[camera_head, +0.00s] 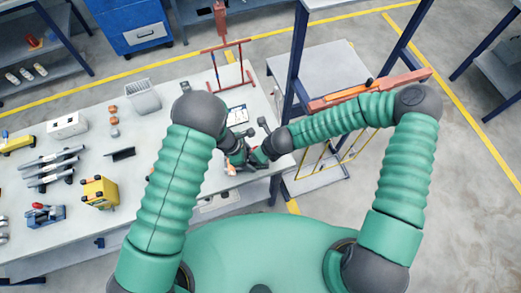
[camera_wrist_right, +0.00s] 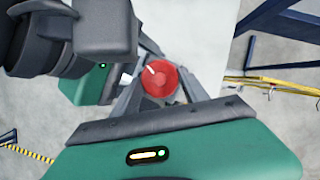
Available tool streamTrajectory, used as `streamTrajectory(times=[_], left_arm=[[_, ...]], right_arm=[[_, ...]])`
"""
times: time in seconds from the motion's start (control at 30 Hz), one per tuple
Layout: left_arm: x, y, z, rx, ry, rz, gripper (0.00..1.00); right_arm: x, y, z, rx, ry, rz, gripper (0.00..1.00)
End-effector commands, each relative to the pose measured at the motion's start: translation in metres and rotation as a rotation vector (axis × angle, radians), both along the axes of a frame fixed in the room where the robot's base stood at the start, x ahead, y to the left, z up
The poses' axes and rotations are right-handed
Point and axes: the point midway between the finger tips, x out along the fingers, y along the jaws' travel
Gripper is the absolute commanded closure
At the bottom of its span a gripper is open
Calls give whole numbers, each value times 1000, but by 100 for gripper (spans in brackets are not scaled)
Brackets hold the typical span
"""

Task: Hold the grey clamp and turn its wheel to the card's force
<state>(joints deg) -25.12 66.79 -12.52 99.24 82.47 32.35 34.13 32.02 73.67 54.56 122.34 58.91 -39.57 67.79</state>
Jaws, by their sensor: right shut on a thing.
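The red wheel (camera_wrist_right: 160,80) with a white mark shows in the right wrist view, between the fingers of my right gripper (camera_wrist_right: 160,90), which is shut on it. In the head view my right gripper (camera_head: 261,157) is at the table's near right edge. My left gripper (camera_head: 236,155) is close beside it on the left; its fingertips are hidden, so its jaws cannot be read. The grey clamp's body is mostly hidden by the grippers. A white card with dark marks (camera_head: 237,114) is on the table just beyond the grippers.
The pale table (camera_head: 160,100) carries a yellow block-like device (camera_head: 100,192), grey bars (camera_head: 50,165), a wire basket (camera_head: 142,96) and a red rack (camera_head: 227,62) at the back. A blue-posted frame with an orange beam (camera_head: 355,92) stands to the right.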

Motion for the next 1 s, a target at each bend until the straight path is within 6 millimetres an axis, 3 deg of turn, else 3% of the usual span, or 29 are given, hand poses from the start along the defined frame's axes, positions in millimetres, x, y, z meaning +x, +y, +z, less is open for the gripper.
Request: streamTrajectory(times=[0.5,0.53,0.6,0.7,1.0], left_arm=[[-5,-4,0,-8,9,-11,100],[-5,-4,0,-8,9,-11,100],[-5,-4,0,-7,8,-10,100],[-3,-3,1,-6,6,-7,100],[-1,-3,1,-6,1,-3,100]], right_arm=[[5,-1,2,-2,-13,-22,88],[5,-1,2,-2,-13,-22,44],[5,-1,2,-2,-11,-22,35],[3,0,2,0,-9,-20,26],[1,1,1,3,-3,-16,26]])
